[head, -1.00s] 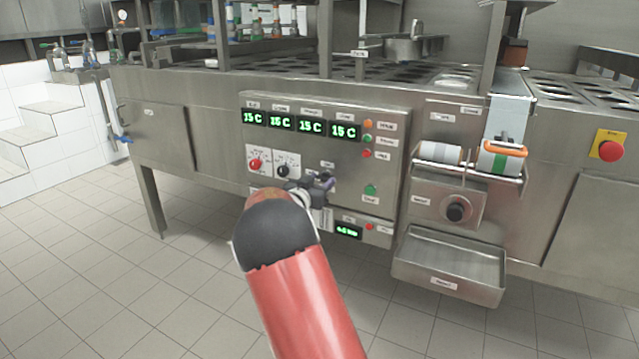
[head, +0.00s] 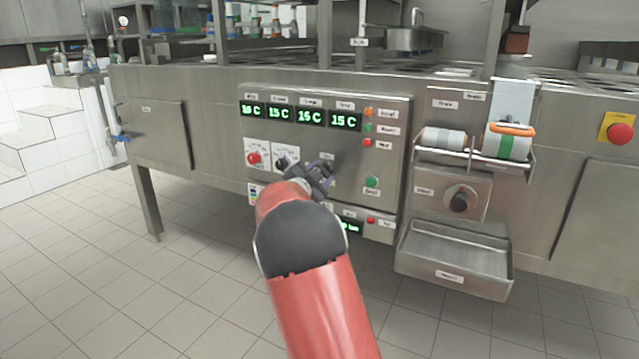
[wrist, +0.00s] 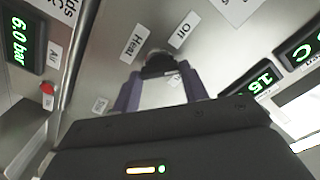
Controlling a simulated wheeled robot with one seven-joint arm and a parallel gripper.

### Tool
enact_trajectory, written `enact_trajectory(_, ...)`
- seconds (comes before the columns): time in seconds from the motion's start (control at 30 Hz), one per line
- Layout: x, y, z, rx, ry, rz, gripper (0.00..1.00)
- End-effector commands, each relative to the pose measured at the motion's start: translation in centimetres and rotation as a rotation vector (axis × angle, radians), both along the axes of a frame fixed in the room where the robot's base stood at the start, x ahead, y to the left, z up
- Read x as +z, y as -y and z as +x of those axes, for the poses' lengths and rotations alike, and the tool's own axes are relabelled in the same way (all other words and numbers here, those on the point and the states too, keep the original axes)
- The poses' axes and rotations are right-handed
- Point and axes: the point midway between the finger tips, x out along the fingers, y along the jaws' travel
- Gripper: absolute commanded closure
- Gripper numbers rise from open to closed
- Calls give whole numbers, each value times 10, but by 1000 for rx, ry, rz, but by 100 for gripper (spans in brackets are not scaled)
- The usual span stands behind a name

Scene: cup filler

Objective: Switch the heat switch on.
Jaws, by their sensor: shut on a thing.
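The heat switch (wrist: 157,62) is a dark knob on the steel panel in the wrist view, beside a label reading "Heat" (wrist: 133,44). My gripper (wrist: 160,78) has its two purple fingers on either side of the knob, shut on it. Other small labels sit around the knob. The exact angle of its pointer is hard to tell. In the head view my gripper (head: 324,172) is against the control panel (head: 385,150) and hides the switch.
Green displays (head: 300,115) read about 15 to 16 C. Left of my gripper are a red knob (head: 253,158) and a black knob (head: 282,162). A green button (head: 372,182) is to the right. A steel tray (head: 455,258) juts out at lower right.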

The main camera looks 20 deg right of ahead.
Motion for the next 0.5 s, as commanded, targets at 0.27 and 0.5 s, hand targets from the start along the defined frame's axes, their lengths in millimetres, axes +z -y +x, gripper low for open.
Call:
enact_trajectory(0.27, -6, 0, 0, 1, 209, 164, 79)
enact_trajectory(0.5, -6, 0, -1, 0, 385, 302, 79)
